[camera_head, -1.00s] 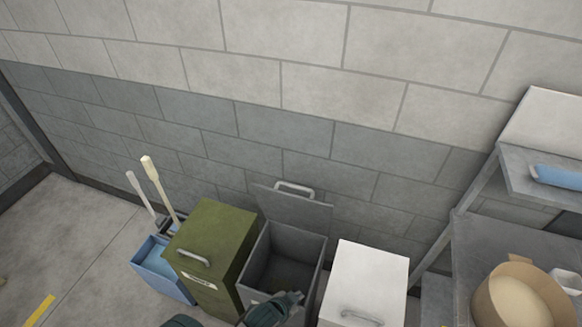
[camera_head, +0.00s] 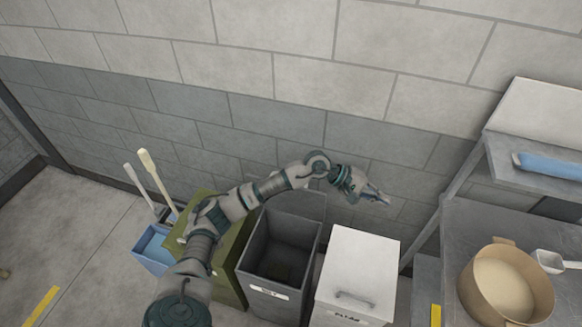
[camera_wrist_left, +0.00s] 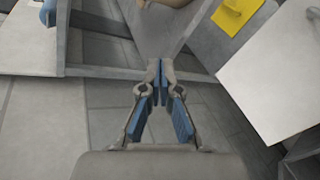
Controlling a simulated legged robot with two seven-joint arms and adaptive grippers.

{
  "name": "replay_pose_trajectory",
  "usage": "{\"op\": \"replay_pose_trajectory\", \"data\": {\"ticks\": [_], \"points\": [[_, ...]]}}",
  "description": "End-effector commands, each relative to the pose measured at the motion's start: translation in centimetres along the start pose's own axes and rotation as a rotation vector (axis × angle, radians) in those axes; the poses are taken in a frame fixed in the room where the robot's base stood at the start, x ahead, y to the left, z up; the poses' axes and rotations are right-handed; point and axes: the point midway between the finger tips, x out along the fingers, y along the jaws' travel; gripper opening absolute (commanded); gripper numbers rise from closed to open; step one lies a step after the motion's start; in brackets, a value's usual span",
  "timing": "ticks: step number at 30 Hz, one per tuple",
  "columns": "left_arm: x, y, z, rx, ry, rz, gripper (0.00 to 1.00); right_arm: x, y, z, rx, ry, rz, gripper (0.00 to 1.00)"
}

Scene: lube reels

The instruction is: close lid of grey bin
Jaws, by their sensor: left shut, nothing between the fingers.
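The grey bin (camera_head: 278,258) stands open between the green and white bins, and its inside is visible. Its lid (camera_head: 308,206) is raised upright at the back, near the wall, and my left forearm partly hides it. My left arm comes in from the lower left and crosses over the green bin and the lid. My left gripper (camera_head: 380,197) is to the right of the lid, above and behind the white bin. The wrist view shows its fingers (camera_wrist_left: 159,68) shut with nothing between them. My right gripper is not in view.
The green bin (camera_head: 232,278) is partly hidden by my arm. The white bin (camera_head: 360,268) is closed, right of the grey bin. A metal shelf (camera_head: 462,222) with a cardboard container (camera_head: 510,285) stands at the right. A blue tub (camera_head: 153,250) with long-handled tools is at the left.

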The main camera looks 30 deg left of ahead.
Motion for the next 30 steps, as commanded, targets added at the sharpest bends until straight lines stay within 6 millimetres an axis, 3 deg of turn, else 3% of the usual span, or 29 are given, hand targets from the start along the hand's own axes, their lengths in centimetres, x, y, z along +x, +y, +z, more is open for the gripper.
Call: {"op": "replay_pose_trajectory", "data": {"ticks": [1, 3, 6, 9, 12, 17, 30], "points": [[-3.0, -0.2, -3.1, 0.167, 0.107, -0.161, 0.0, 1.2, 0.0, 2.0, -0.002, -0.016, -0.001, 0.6], [-8.0, -1.2, -7.1, 0.351, 0.224, -0.409, 0.0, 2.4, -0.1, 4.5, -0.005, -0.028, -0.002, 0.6], [-16.3, -1.7, -11.0, 0.491, 0.338, -0.717, 0.0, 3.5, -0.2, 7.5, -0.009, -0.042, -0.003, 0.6], [-23.0, -1.7, -12.5, 0.533, 0.39, -0.933, 0.0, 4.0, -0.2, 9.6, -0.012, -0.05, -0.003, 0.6], [-26.9, -1.7, -12.9, 0.536, 0.407, -1.052, 0.0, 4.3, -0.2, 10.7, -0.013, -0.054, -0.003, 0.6], [-28.3, -2.4, -13.4, 0.531, 0.408, -1.106, 0.0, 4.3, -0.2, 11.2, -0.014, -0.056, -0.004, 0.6], [-24.5, -8.7, -18.1, 0.531, 0.404, -1.102, 0.0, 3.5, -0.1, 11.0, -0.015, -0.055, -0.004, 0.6]]}}
